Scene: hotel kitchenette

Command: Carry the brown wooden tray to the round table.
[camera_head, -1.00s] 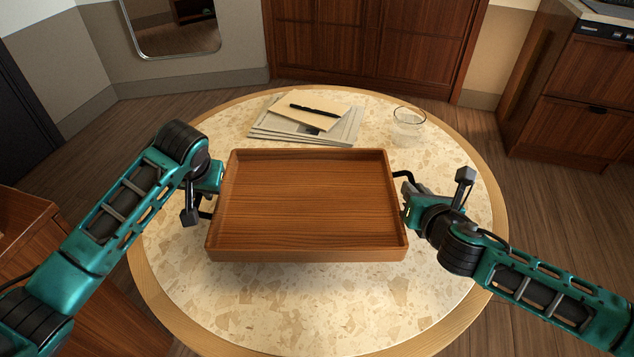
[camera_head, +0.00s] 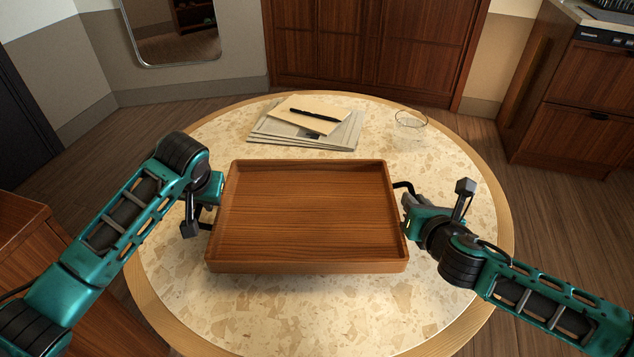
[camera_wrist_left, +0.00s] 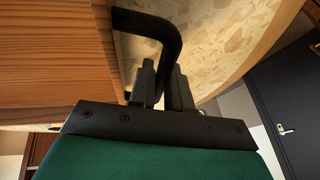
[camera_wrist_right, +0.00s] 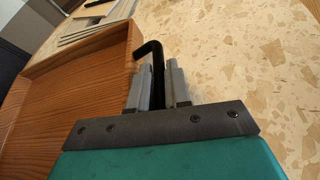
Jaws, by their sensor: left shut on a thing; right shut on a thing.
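The brown wooden tray (camera_head: 308,215) is level and empty over the near-middle of the round table (camera_head: 240,310). I cannot tell whether its underside touches the tabletop or hangs just above it. My left gripper (camera_head: 211,206) is shut on the tray's black left handle, which shows in the left wrist view (camera_wrist_left: 150,25) between the fingers. My right gripper (camera_head: 407,204) is shut on the black right handle, seen between the fingers in the right wrist view (camera_wrist_right: 150,50).
Papers (camera_head: 270,137) with a tan envelope and black pen (camera_head: 315,114) lie on the table behind the tray. A clear glass (camera_head: 411,120) stands at the back right. The tabletop in front of the tray is clear. A wooden cabinet (camera_head: 25,240) is at the left.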

